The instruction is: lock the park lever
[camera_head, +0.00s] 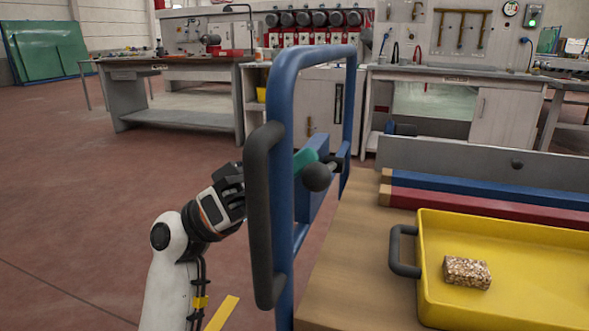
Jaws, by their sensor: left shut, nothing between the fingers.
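What looks like the park lever is a short arm with a round dark knob (317,177), beside a blue block on the blue tube frame (284,100). A teal part (305,160) shows just behind the frame's near post. My left gripper (236,188) is left of that post, close to the dark padded handle (262,215). It is shut and empty; its fingertips are partly hard to make out against the dark handle. The post hides part of the lever, and I cannot tell whether the gripper touches anything. My right gripper is out of view.
A wooden top (350,270) right of the frame carries a yellow tray (505,235) with a speckled block (466,272) in it. Blue (480,188) and red (490,207) bars lie behind the tray. Workbenches stand at the back; the floor at left is clear.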

